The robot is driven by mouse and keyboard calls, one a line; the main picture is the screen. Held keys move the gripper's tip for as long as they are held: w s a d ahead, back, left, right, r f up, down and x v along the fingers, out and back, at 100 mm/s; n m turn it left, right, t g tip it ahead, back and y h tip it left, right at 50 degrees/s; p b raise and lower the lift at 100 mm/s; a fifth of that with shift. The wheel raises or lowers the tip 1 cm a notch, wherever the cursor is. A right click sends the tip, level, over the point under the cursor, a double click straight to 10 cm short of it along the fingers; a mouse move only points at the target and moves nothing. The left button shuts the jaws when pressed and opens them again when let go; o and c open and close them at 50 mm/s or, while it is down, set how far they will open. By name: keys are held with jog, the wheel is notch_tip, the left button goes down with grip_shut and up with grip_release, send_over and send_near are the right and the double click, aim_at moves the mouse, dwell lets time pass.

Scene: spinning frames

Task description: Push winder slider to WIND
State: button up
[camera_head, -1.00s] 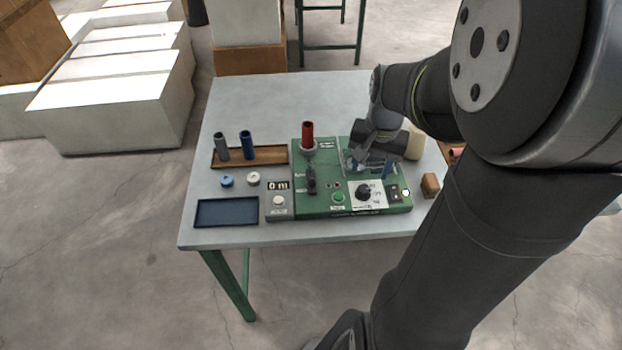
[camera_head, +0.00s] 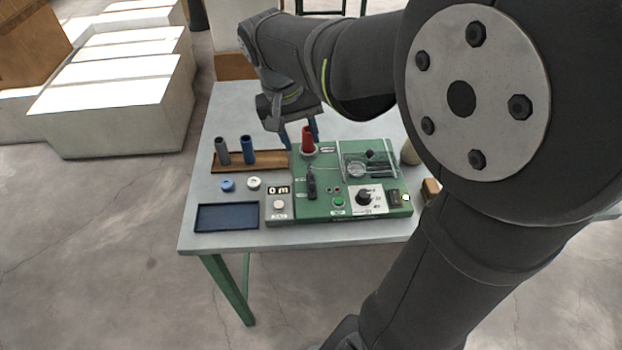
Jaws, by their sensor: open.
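The green winder machine (camera_head: 350,207) stands on the table. Its black slider (camera_head: 311,185) sits upright on the left part of the panel, beside small labels too small to read. A red bobbin (camera_head: 307,141) stands on the machine behind the slider. My gripper (camera_head: 299,135) is open above the back left of the machine, with its blue fingers pointing down near the red bobbin. It is behind and apart from the slider. I cannot tell whether the fingers touch the bobbin.
A wooden tray (camera_head: 273,162) holds a grey bobbin (camera_head: 222,151) and a blue bobbin (camera_head: 249,149) to the left. A clear cover (camera_head: 384,150), a black knob (camera_head: 364,198) and a counter box (camera_head: 279,205) are on or beside the machine. A blue tray (camera_head: 227,217) lies front left.

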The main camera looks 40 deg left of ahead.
aim_at(311, 185)
jog(key=shift+n+t, duration=0.3)
jog(key=shift+n, duration=0.1)
jog(key=x, duration=0.5)
jog(key=s+x, duration=0.1)
jog(key=x, duration=0.4)
jog(key=a+x, duration=0.1)
jog(key=x, duration=0.4)
jog(key=shift+s+f, duration=0.25)
jog(key=shift+s, duration=0.05)
grip_shut()
